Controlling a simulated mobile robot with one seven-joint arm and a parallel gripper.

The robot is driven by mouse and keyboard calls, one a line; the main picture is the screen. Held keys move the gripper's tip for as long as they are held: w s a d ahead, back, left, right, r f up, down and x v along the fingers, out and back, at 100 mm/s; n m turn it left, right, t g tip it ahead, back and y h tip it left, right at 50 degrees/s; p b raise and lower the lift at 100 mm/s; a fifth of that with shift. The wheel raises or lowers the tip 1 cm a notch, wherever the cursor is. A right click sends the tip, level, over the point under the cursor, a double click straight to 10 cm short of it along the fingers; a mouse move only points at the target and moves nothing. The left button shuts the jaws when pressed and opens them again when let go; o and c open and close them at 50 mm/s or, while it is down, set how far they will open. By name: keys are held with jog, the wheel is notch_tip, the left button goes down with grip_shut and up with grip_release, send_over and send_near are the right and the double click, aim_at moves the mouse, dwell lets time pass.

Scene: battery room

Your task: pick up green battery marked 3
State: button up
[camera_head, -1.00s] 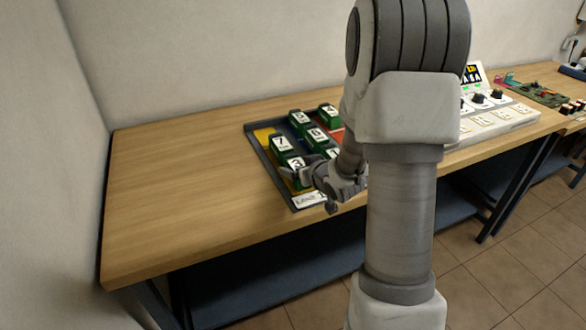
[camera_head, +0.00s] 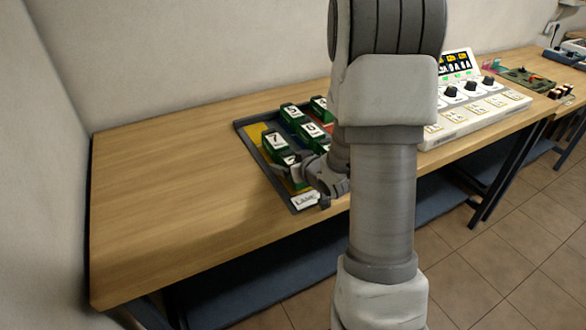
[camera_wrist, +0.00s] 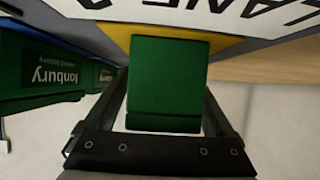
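The green battery marked 3 (camera_head: 291,160) sits at the near-left end of the dark tray, in front of the battery marked 7 (camera_head: 275,142). Its label is partly hidden and blurred in the head view. In the wrist view a plain green battery face (camera_wrist: 168,78) fills the space between my two fingers, with a yellow strip behind it. My gripper (camera_head: 295,172) reaches in low from the right. Its fingers (camera_wrist: 168,100) lie along both sides of the battery and appear to touch it, closed on it. The battery still appears to be at the tray.
The tray (camera_head: 258,164) holds several other green batteries, including 5 (camera_head: 291,111). Another green battery (camera_wrist: 40,75) stands close left of my fingers in the wrist view. A lane label (camera_head: 304,199) is on the tray's front edge. A control panel (camera_head: 474,110) stands right; the table's left is clear.

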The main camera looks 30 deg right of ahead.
grip_shut()
jog(key=shift+w+r, duration=0.1)
jog(key=shift+r, duration=0.05)
dwell(0.4)
